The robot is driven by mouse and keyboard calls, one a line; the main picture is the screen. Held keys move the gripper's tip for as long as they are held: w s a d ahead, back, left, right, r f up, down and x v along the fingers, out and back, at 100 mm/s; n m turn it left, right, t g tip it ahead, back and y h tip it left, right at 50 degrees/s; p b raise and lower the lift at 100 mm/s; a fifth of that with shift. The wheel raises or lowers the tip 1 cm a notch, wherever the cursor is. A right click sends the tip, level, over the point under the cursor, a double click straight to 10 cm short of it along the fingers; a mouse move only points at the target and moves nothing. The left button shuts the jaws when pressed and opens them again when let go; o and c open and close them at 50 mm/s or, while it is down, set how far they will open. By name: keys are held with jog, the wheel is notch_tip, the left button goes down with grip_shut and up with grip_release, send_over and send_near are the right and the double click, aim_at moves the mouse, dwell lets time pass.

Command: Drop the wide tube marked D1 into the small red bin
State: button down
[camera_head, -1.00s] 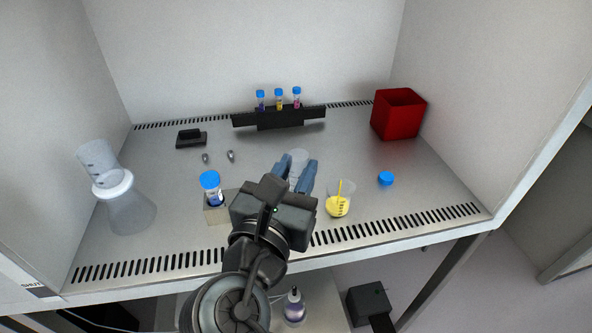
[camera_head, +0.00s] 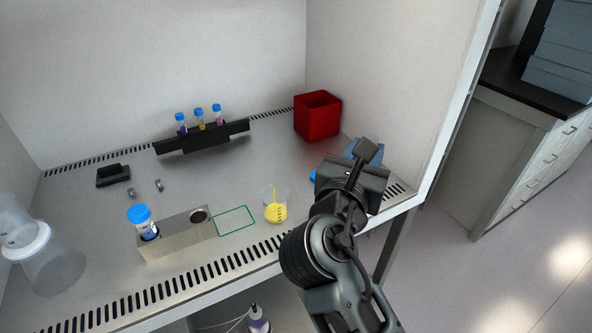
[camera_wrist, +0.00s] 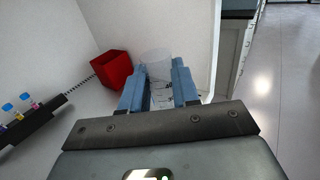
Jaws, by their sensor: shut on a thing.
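My gripper (camera_head: 362,150) is at the right side of the bench in the head view, its blue fingers mostly hidden behind its own body. In the wrist view my gripper (camera_wrist: 157,80) is shut on a wide, clear, uncapped tube (camera_wrist: 156,62), held upright or nearly so. Faint dark marks show on the tube, but I cannot read D1. The small red bin (camera_head: 318,117) stands at the back right of the bench, open at the top. It is beyond and left of my gripper, and also shows in the wrist view (camera_wrist: 112,69).
A blue cap (camera_head: 313,177) lies beside my gripper, partly hidden. A beaker of yellow liquid (camera_head: 275,209), a metal block (camera_head: 180,236) holding a capped tube (camera_head: 142,222), and a black rack (camera_head: 203,138) of small tubes stand leftward. The right wall (camera_head: 400,90) is close.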

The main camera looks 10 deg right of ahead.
jog(key=w+d+m+g+h, duration=0.2)
jog(key=d+g, duration=0.1)
jog(key=d, duration=0.9)
jog(key=w+d+m+g+h, duration=0.3)
jog(key=d, duration=1)
jog(key=shift+d+r, duration=0.2)
jog(key=shift+d, duration=0.1)
jog(key=shift+f, duration=0.1)
